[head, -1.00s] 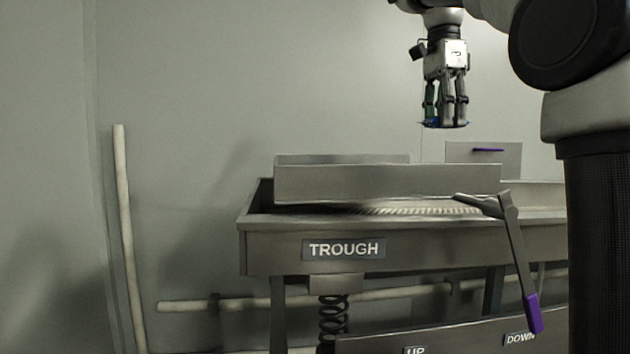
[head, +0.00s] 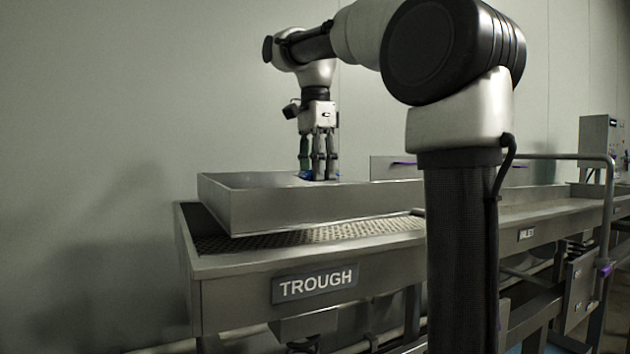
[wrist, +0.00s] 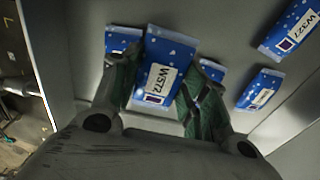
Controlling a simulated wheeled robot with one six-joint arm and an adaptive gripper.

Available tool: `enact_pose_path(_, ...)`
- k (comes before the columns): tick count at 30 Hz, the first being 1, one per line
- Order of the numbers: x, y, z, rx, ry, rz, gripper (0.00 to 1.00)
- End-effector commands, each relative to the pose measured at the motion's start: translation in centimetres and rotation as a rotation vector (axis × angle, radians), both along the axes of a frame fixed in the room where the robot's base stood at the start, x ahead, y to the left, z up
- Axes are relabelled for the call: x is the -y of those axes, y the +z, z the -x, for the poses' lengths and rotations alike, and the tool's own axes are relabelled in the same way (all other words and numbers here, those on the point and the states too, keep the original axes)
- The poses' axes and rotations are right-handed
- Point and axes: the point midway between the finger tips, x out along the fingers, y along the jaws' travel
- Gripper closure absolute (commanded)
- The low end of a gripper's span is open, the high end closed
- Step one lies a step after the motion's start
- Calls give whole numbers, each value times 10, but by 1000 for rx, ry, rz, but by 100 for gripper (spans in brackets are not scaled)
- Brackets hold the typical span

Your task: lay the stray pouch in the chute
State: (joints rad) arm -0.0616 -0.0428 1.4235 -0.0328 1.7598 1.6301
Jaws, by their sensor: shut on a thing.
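My gripper (head: 320,178) is shut on a blue pouch with white specks, labelled W572 (wrist: 160,72). In the head view, its blue edge shows (head: 306,175) at the fingertips, just above or inside the far rim of a raised steel box (head: 290,210). In the wrist view, the pouch sits between the two green-padded fingers. Below it, several similar blue pouches lie on a bare metal floor, one labelled W327 (wrist: 290,28) and another (wrist: 260,90) at the right. I cannot tell which part is the chute.
The box stands over a perforated bed in a steel trough, marked by a TROUGH plate (head: 315,284). A rail (head: 560,157) and a grey control box (head: 597,138) are at the right. The left side is open wall.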

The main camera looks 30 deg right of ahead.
Motion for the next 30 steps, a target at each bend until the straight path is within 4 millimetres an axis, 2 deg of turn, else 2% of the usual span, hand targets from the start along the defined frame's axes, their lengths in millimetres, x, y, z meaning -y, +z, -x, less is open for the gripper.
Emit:
enact_pose_path(3,0,-17,0,-1,0,0,80)
enact_pose_path(6,0,-23,0,0,0,0,80)
enact_pose_path(28,0,-35,0,1,0,0,80)
enact_pose_path(29,0,-35,0,0,0,0,52)
enact_pose_path(30,0,-35,0,0,0,0,45)
